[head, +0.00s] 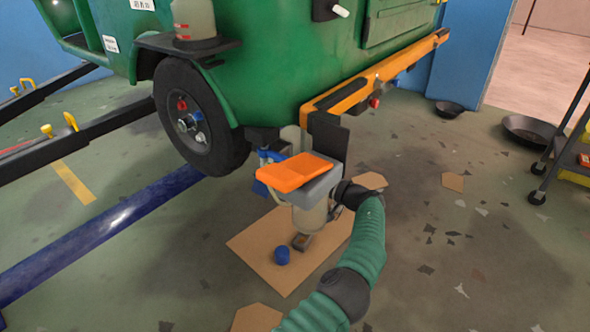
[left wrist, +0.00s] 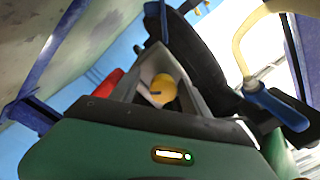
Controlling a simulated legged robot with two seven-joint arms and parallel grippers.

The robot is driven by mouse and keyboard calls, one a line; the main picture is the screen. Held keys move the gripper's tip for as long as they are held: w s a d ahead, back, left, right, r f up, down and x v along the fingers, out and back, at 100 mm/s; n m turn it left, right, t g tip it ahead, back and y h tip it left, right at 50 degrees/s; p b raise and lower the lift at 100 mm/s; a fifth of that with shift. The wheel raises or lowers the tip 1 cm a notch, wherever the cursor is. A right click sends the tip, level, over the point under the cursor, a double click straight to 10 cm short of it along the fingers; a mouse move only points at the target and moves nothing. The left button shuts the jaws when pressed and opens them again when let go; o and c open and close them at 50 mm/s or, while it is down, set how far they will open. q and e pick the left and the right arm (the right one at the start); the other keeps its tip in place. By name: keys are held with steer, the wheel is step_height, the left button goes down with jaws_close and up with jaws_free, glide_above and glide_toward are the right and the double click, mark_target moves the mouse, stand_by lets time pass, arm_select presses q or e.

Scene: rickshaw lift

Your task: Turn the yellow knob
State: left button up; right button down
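A round yellow knob (left wrist: 163,88) shows in the left wrist view, framed by the grey finger parts of my left gripper (left wrist: 155,62). The finger parts narrow towards the top; whether they touch the knob cannot be told. In the head view one green arm of mine rises from the bottom and ends at a black wrist beside a grey box with an orange top (head: 297,172). The fingers and that knob cannot be made out there. Small yellow handles (head: 71,121) stand on the dark beam at the left. My right gripper cannot be identified in either view.
The green rickshaw body (head: 250,60) with its black wheel (head: 197,120) fills the upper middle. A cardboard sheet (head: 262,250) and a blue cap (head: 282,256) lie below the orange-topped box. A black cart (head: 562,150) stands at the right.

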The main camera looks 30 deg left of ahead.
arm_select(q)
steer(key=shift+r, duration=0.2)
steer(key=d+p, duration=0.4)
steer(key=d, duration=1.3)
steer(key=shift+s+f+p, duration=0.25)
steer(key=shift+s+p, duration=0.1)
steer(key=shift+s, duration=0.1)
